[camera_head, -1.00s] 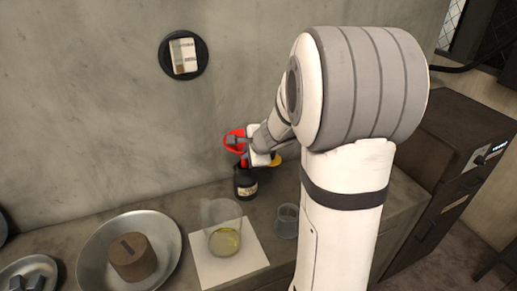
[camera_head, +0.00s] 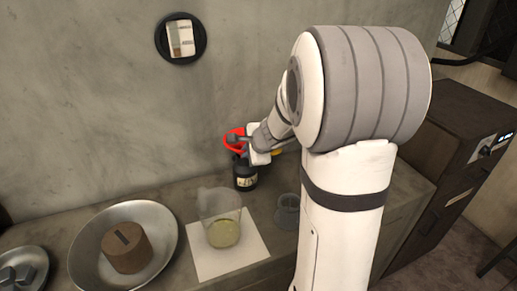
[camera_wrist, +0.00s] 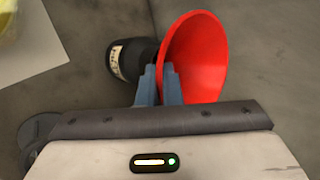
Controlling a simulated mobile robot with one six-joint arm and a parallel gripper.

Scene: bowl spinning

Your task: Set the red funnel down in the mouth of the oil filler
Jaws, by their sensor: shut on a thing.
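The red funnel (camera_head: 233,136) is held by my gripper (camera_head: 240,143) above a dark labelled bottle (camera_head: 246,180), which I take as the oil filler, by the back wall. In the wrist view the funnel (camera_wrist: 200,60) shows its wide cone to the right of the blue-grey fingers. My gripper (camera_wrist: 160,82) is shut on it. The bottle (camera_wrist: 128,62) shows left of the fingers, with a pale label. The bottle's mouth and the funnel's spout are hidden by the fingers and cone. I cannot tell whether the spout is in the mouth.
A glass beaker with yellow liquid (camera_head: 222,232) stands on a white sheet (camera_head: 255,258). A small grey cup (camera_head: 287,212) stands to its right. A metal bowl (camera_head: 85,255) holding a brown cylinder (camera_head: 126,247) is at the left.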

